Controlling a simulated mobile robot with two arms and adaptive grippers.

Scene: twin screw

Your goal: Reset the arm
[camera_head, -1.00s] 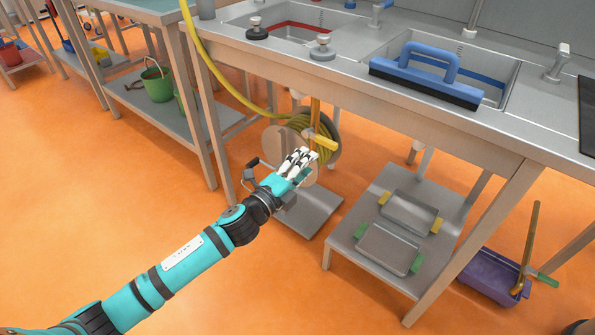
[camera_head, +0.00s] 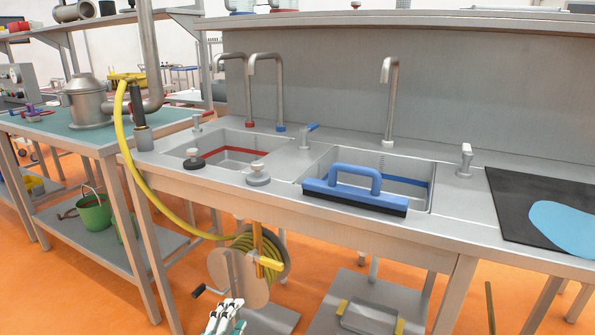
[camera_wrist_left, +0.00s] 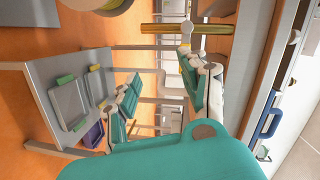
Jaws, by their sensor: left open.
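My left gripper (camera_head: 228,316), with white and teal fingers, shows at the bottom edge of the head view, below and in front of the hose reel (camera_head: 240,280). Only its tip end is in the frame; the rest of the arm is cut off. In the left wrist view its fingers (camera_wrist_left: 160,85) are spread apart with nothing between them. Yellow hose (camera_head: 262,254) is wound on the reel, and a dark crank handle (camera_head: 199,291) sticks out on its left. My right gripper is in neither view.
A steel double-sink counter (camera_head: 290,215) spans the middle, with a blue-handled squeegee (camera_head: 355,196) across the right basin. A low shelf (camera_head: 350,300) holds trays under it. A bench with a green bucket (camera_head: 95,214) stands left. The wrist view shows open orange floor (camera_wrist_left: 35,110).

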